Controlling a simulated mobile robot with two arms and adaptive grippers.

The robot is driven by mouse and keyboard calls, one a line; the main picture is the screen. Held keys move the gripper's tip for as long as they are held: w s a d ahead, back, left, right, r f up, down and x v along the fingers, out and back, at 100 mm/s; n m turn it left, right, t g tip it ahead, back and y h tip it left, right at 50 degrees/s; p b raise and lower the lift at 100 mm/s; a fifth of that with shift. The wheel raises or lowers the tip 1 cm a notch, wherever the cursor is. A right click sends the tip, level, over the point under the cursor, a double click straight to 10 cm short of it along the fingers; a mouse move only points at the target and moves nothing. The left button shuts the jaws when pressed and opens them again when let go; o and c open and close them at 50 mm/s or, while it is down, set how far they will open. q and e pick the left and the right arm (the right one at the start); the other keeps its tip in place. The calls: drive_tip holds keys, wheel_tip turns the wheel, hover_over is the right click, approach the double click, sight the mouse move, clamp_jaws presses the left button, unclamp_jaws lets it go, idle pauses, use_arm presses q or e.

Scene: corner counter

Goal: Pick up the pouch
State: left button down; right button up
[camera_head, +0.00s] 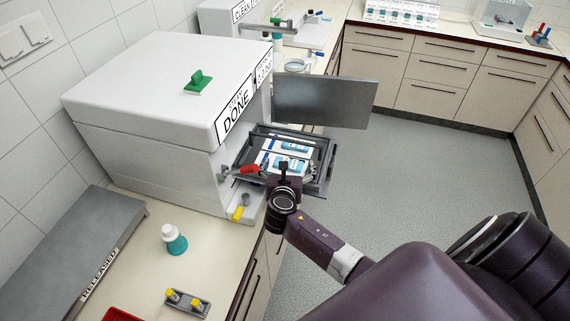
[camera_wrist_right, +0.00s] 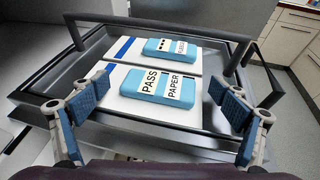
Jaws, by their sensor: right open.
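Two white pouches with blue packs on them lie flat in a dark metal tray (camera_wrist_right: 45,95). The near pouch (camera_wrist_right: 130,110) carries labels reading PASS and PAPER; the far pouch (camera_wrist_right: 188,55) lies just behind it. In the head view the near pouch (camera_head: 297,165) and far pouch (camera_head: 298,147) show in the tray in front of the white unit (camera_head: 160,90). My right gripper (camera_wrist_right: 165,84) is open, its blue-padded fingers apart on either side of the near pouch, with nothing between the pads. It also shows at the tray's near side in the head view (camera_head: 284,172). My left gripper is out of view.
An open grey door (camera_head: 322,102) stands behind the tray. A red-handled part (camera_head: 240,170) and a yellow one (camera_head: 239,212) are on the unit's front. A teal-white bottle (camera_head: 174,240) and a grey RELEASED platform (camera_head: 70,245) are on the counter. The floor at right is clear.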

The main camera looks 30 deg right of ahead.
drive_tip(key=c, duration=1)
drive_tip(key=shift+c, duration=1.1)
